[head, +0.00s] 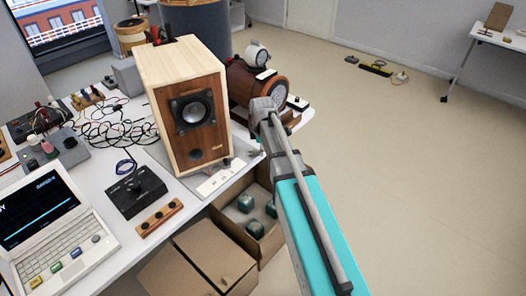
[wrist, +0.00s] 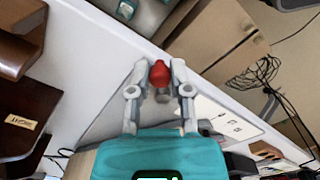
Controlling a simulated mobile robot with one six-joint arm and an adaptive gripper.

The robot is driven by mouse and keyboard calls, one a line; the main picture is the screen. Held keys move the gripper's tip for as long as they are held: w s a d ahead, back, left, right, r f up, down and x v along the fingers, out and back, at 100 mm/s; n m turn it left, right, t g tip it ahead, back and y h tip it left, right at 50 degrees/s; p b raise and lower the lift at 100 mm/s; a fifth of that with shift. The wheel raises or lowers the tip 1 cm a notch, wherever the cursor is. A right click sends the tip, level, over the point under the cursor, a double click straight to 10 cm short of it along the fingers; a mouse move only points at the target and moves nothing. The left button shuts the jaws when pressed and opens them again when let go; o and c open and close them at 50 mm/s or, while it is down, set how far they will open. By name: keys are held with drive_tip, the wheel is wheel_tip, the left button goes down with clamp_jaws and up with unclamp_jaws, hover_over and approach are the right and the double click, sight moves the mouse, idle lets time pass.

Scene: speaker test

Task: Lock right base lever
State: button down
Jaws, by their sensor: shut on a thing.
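My gripper (wrist: 160,70) shows in the wrist view with its two grey fingers closed on a red knob (wrist: 160,74), which appears to be the lever's end. The lever's shaft below the knob is mostly hidden, and I cannot tell its angle. In the head view my arm reaches to the table's right edge, beside the wooden speaker (head: 190,108). The fingers are small and partly hidden there. The speaker stands upright on a grey base with a white panel (head: 221,179) in front; this panel also shows in the wrist view (wrist: 222,120).
A brown cylindrical device (head: 262,88) stands behind my arm. A cardboard box (head: 210,262) with green blocks sits below the table's front edge. A black control box (head: 136,192), a laptop (head: 50,230) and tangled cables (head: 112,125) lie left. The floor at right is mostly clear.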

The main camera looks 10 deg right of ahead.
sight(258, 150)
drive_tip(key=n, duration=0.2)
drive_tip(key=w+n, duration=0.2)
drive_tip(key=n, duration=0.1)
drive_tip(key=shift+w+n, duration=0.25)
drive_tip(key=shift+n, duration=0.05)
drive_tip(key=shift+w+a+n, duration=0.2)
drive_tip(key=shift+w+n, duration=0.15)
drive_tip(key=shift+n, duration=0.75)
drive_tip(key=shift+w+a+n, duration=0.2)
drive_tip(key=shift+w+n, duration=0.15)
drive_tip(key=shift+n, duration=0.75)
drive_tip(key=c, duration=0.6)
unclamp_jaws()
drive_tip(key=shift+o, duration=0.2)
drive_tip(key=shift+r, duration=0.15)
